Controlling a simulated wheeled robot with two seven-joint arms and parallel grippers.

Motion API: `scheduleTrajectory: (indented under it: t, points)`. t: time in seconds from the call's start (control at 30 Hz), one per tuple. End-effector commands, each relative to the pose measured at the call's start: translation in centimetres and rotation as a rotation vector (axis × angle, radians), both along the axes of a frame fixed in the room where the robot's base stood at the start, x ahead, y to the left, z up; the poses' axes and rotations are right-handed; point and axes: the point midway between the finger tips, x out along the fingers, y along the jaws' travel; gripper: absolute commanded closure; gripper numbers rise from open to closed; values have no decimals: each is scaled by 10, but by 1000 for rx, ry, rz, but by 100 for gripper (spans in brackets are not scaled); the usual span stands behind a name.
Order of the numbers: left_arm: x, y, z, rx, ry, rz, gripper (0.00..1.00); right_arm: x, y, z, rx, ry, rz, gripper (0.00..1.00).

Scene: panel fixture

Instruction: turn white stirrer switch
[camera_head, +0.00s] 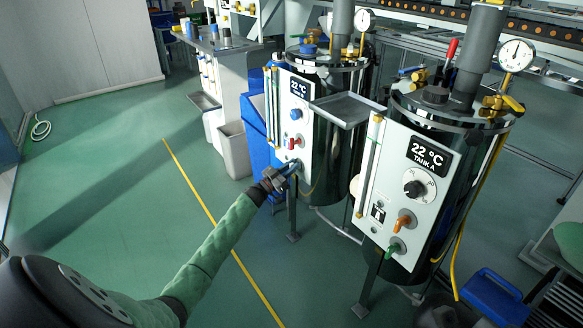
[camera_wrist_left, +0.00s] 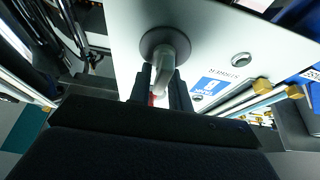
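My left gripper (camera_head: 290,170) is at the lower part of the white panel (camera_head: 296,88) on the left tank, and it hides the switch there in the head view. A bit of red shows between the fingers. Above the gripper in the head view are a red switch (camera_head: 293,143) and a blue knob (camera_head: 296,114). My right gripper is not in view.
A grey tray (camera_head: 346,108) juts out between the tanks. A blue case (camera_head: 495,297) lies at the lower right.

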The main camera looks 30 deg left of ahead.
Motion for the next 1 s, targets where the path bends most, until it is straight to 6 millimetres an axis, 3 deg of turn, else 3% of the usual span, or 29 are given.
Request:
scheduleTrajectory:
  t: [0.03,0.1,0.57,1.0]
  points:
    - [0,0,0,0,0,0,91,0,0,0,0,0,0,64]
    - [0,0,0,0,0,0,100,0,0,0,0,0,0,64]
    - [0,0,-1,72,-29,0,100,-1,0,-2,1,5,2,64]
    - [-2,-3,-2,410,-168,-1,100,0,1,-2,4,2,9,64]
